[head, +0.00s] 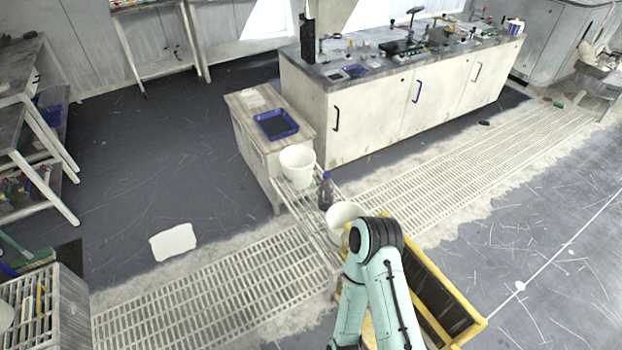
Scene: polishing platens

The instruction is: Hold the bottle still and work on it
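A small dark bottle (326,192) with a blue cap stands upright on a slatted metal shelf (303,207). It stands between two white buckets, one behind it (297,165) and one in front (344,216). One of my teal arms rises from the bottom of the head view, and its dark joint is just in front of the nearer bucket, covering part of it. Neither gripper shows in this view. Nothing is seen touching the bottle.
A wooden cabinet (262,136) with a blue tray (276,124) adjoins the shelf. A long white workbench (385,113) with tools stands behind. A yellow-framed dark bin (436,297) is at the lower right. Floor grating (215,296) runs past the shelf. Open floor lies left.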

